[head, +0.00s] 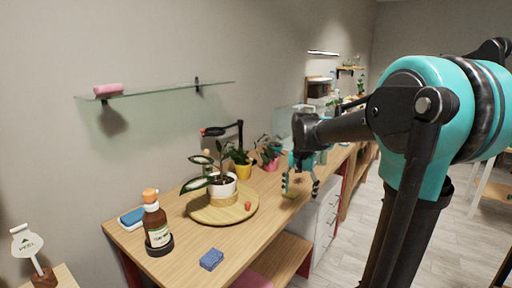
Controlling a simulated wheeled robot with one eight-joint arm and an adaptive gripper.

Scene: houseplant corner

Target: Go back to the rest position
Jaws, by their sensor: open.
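My gripper (300,187) is open and points down over the right part of the wooden table (180,268). My teal and black arm reaches in from the right side of the head view. A small yellow-green piece (290,194) lies on the table right by the fingertips; I cannot tell whether they touch it. Nothing is visibly held between the fingers.
A potted plant in a white pot (223,188) stands on a round wooden board (196,212) with a small red object (248,206). A brown bottle (156,226), blue sponge (211,259) and yellow pot (243,171) stand nearby. A glass shelf (165,90) hangs above.

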